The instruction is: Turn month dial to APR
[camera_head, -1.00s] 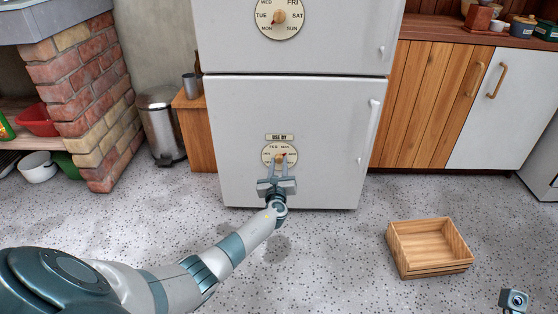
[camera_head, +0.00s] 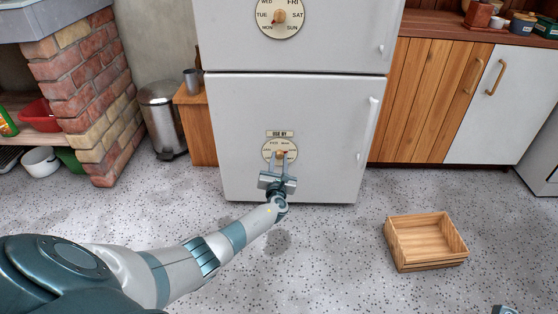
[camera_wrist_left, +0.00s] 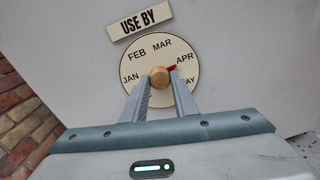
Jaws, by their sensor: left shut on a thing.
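The round cream month dial (camera_head: 269,146) is on the lower white fridge door, below a "USE BY" label (camera_head: 280,133). In the left wrist view the dial (camera_wrist_left: 140,57) reads JAN, FEB, MAR, APR and part of MAY. Its lower part is hidden by my fingers. The wooden knob (camera_wrist_left: 158,77) is at the dial's centre, and its red pointer (camera_wrist_left: 172,68) points up and right towards APR. My left gripper (camera_head: 281,157) reaches the dial from below and is shut on the knob, one finger on each side. My right gripper's fingers are not visible.
The white fridge (camera_head: 235,115) has a second dial with weekdays (camera_head: 290,20) above. An open wooden crate (camera_head: 427,262) lies on the floor at the right. A metal bin (camera_head: 162,120) stands left of the fridge. The speckled floor in front is mostly clear.

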